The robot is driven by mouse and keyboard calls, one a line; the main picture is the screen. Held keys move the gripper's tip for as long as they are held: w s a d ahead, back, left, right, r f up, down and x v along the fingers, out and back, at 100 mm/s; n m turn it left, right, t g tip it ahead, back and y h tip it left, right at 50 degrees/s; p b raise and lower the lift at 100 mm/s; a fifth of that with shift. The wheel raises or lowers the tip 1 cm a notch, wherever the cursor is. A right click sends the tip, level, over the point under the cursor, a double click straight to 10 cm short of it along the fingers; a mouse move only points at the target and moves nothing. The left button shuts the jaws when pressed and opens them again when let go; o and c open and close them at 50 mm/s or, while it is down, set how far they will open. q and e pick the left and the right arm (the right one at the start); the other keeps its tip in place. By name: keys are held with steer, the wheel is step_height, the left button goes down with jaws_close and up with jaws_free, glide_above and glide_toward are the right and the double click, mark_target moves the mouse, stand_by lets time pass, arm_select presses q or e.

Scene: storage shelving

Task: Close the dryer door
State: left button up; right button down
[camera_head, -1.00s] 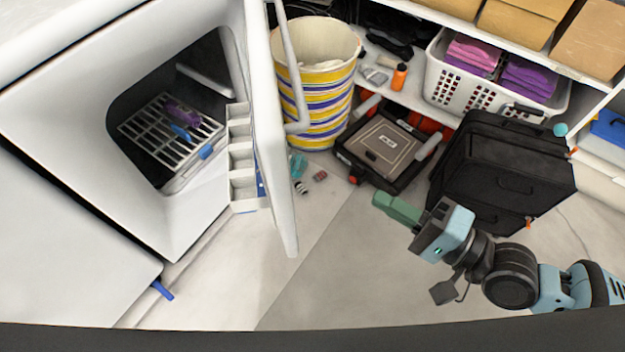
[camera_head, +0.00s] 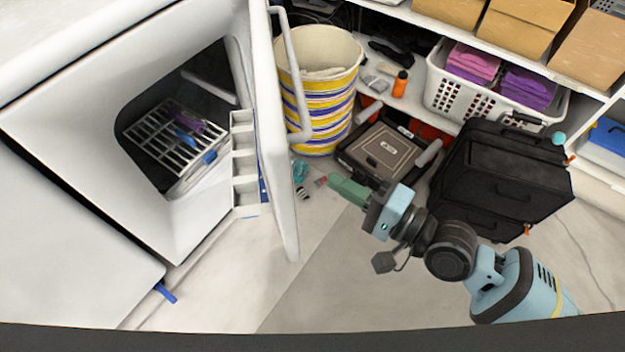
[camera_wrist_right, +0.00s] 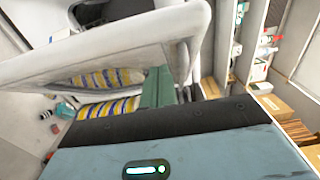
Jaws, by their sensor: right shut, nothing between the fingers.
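The dryer (camera_head: 195,225) stands at the left in the head view, with its dark opening and a wire rack (camera_head: 170,135) inside. Its white door (camera_head: 281,190) stands wide open, seen nearly edge-on, with a long handle (camera_head: 296,85) on its right side. My right gripper (camera_head: 335,184) is shut and empty, to the right of the door's lower part and apart from it. In the right wrist view its green fingers (camera_wrist_right: 157,88) point toward the white door (camera_wrist_right: 90,62), which spans the upper left. My left gripper is not in view.
A striped basket (camera_head: 325,105) stands behind the door. A white laundry basket (camera_head: 440,90) sits on the shelf.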

steer(key=shift+w+a+p, duration=0.1)
steer(key=shift+a+p, duration=0.55)
steer(key=shift+a, duration=1.9)
steer(key=shift+a, duration=0.15)
